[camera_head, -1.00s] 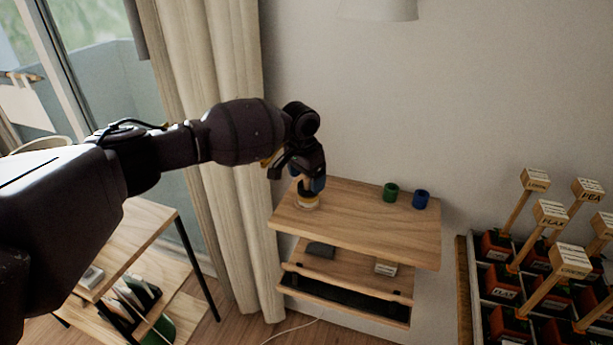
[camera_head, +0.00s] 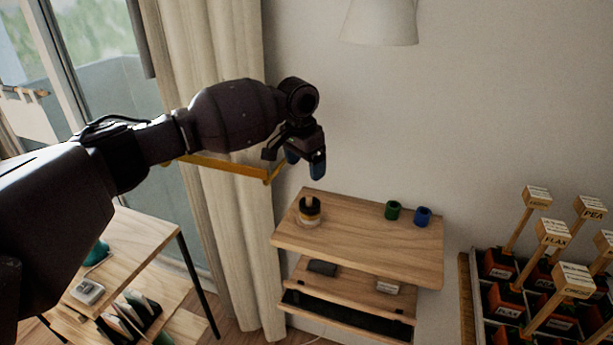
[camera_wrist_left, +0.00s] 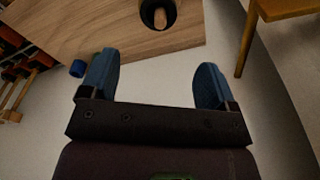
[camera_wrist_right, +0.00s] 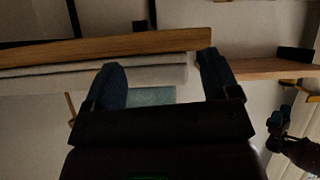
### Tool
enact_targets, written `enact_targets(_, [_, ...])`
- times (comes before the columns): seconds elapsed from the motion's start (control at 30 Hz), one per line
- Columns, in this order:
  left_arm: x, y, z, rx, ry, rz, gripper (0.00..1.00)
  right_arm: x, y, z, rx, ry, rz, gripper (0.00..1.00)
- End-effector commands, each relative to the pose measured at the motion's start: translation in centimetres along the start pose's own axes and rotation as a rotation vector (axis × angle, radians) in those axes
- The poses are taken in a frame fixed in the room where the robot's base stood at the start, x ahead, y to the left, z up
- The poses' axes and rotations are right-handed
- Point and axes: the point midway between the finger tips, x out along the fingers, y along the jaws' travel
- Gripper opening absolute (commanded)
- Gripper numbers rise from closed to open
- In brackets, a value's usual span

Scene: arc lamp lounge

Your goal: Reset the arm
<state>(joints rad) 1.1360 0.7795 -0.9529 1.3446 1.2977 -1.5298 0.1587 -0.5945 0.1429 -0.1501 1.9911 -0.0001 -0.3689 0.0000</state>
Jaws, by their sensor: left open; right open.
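My left gripper (camera_head: 305,165) is open and empty, raised above the back left of the small wooden wall shelf in the head view. Its two blue fingers stand wide apart in the left wrist view (camera_wrist_left: 155,85). A small round pot with a dark band and a light wooden knob (camera_head: 309,211) stands upright on the shelf's top board (camera_head: 350,244), below the gripper and apart from it. It also shows at the top of the left wrist view (camera_wrist_left: 158,16). My right gripper (camera_wrist_right: 163,85) is open with nothing between its fingers; it is outside the head view.
A green cup (camera_head: 393,210) and a blue cup (camera_head: 423,217) stand at the shelf's right back. A tray (camera_head: 478,300) of labelled markers is at the far right. A white lampshade (camera_head: 380,22) hangs above. A curtain (camera_head: 215,215) and side table (camera_head: 150,255) are at left.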

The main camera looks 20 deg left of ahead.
Motion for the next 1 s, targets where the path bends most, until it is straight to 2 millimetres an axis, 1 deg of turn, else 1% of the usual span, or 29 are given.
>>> enact_targets(0.1, [-0.8, 0.0, 0.0, -0.001, 0.0, 0.0, 0.82, 0.1, 0.0, -0.3, 0.0, 0.006, -0.001, 0.82])
enact_targets(0.23, [-1.1, 0.0, 0.0, 0.002, 0.0, 0.0, 0.82, 0.0, 0.0, -0.3, 0.0, 0.006, 0.0, 0.82])
enact_targets(0.3, [-1.1, 0.0, -0.3, 0.009, 0.02, 0.003, 0.82, 0.0, 0.0, -0.2, 0.0, 0.004, 0.0, 0.82])
enact_targets(0.37, [-1.1, -0.1, -0.9, 0.017, 0.058, -0.007, 0.82, -0.1, 0.0, -0.1, 0.0, 0.002, 0.0, 0.82])
enact_targets(0.47, [-1.4, -0.4, -2.5, 0.051, 0.158, -0.055, 0.82, -0.2, 0.0, 0.1, 0.001, -0.003, 0.001, 0.82])
enact_targets(0.57, [-2.9, -0.3, -4.7, 0.107, 0.294, -0.117, 0.82, -0.3, 0.1, 0.5, 0.001, -0.01, 0.002, 0.82])
enact_targets(0.63, [-4.3, 0.4, -6.4, 0.15, 0.394, -0.153, 0.82, -0.4, 0.1, 0.7, 0.002, -0.014, 0.002, 0.82])
enact_targets(0.7, [-5.5, 1.4, -7.8, 0.194, 0.489, -0.18, 0.82, -0.5, 0.1, 0.9, 0.002, -0.018, 0.003, 0.82])
enact_targets(0.73, [-5.7, 1.8, -8.3, 0.211, 0.526, -0.19, 0.82, -0.5, 0.1, 0.9, 0.002, -0.019, 0.003, 0.82])
enact_targets(0.87, [-6.0, 3.8, -9.7, 0.276, 0.682, -0.214, 0.82, -0.5, 0.1, 1.0, 0.002, -0.019, 0.003, 0.82])
enact_targets(1.0, [-5.4, 5.9, -10.1, 0.324, 0.832, -0.224, 0.82, -0.3, 0.1, 0.8, 0.002, -0.016, 0.002, 0.82])
